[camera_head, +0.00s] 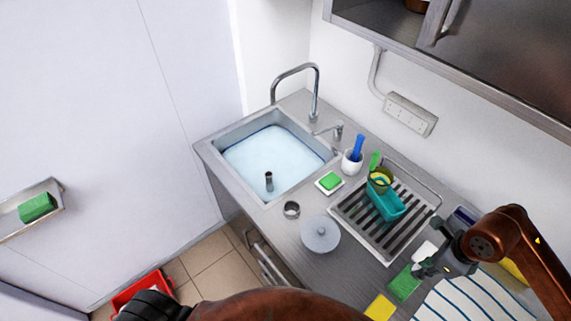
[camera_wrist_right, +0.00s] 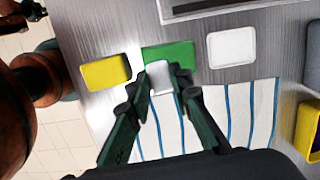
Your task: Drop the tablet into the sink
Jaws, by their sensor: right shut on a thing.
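The sink (camera_head: 236,176) is at the upper middle of the head view, with pale blue water and a short upright pipe in it. My right gripper (camera_head: 418,269) is low over the counter at the right, far from the sink. In the right wrist view, my right gripper (camera_wrist_right: 160,75) is shut on a small white tablet (camera_wrist_right: 159,78), which stands out in front of a green sponge (camera_wrist_right: 180,54). I cannot tell whether the tablet touches the sponge or cloth below. In the head view the gripper mostly hides it.
A yellow sponge (camera_wrist_right: 106,72), a white block (camera_wrist_right: 232,49) and a striped cloth (camera_wrist_right: 248,110) lie around the gripper. A drying rack (camera_head: 347,222), a round lid (camera_head: 320,234), a white cup (camera_head: 351,164) and a tall faucet (camera_head: 315,90) stand toward the sink.

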